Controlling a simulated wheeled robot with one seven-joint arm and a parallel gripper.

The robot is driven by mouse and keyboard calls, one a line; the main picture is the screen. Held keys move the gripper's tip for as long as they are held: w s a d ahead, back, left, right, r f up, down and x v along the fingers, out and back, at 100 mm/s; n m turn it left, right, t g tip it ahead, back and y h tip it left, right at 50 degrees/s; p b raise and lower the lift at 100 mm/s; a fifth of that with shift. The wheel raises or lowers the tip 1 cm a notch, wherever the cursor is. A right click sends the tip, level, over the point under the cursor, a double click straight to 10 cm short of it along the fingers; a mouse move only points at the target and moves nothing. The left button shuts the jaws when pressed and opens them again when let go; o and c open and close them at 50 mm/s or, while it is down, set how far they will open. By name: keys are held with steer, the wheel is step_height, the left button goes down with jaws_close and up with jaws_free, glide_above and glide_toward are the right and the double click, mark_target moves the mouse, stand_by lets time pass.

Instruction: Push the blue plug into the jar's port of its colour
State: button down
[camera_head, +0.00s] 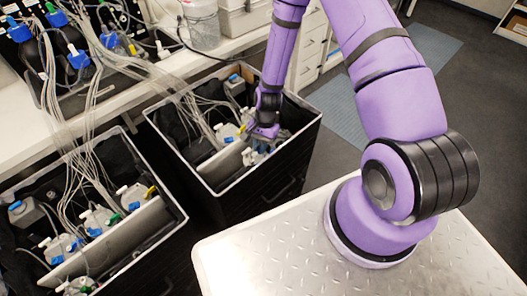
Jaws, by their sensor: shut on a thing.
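My gripper (262,138) reaches down into the right black bin (308,120), low over the jars by the bin's right side. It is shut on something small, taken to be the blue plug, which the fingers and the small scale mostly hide. A jar (262,152) with a bluish top is just below the fingertips, partly covered by them. Whether the plug touches a port cannot be told. Left of the gripper a jar (227,131) carries a yellow plug and a white one. A grey jar with a blue plug (233,78) stands at the bin's back.
Many thin pale tubes (190,105) run from the bench into both bins. The left bin (170,200) holds several jars with coloured plugs and a grey divider. The bench (150,80) carries tubing gear with blue connectors. Open floor (345,105) lies right of the bins.

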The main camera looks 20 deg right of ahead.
steer(key=shift+w+a+f+m, duration=0.1)
steer(key=shift+a+m, duration=0.25)
steer(key=shift+m, duration=0.35)
steer(key=shift+f, duration=3.15)
steer(key=shift+f, duration=0.85)
steer(key=c, duration=1.1)
jaws_free()
steer(key=shift+o, duration=0.2)
steer(key=shift+w+r, duration=0.1)
steer(key=shift+w+d+r, duration=0.1)
steer(key=shift+r, duration=0.15)
steer(key=v, duration=1)
steer(key=shift+s+d, duration=0.25)
steer(key=shift+s, duration=0.1)
steer(key=shift+r, duration=0.1)
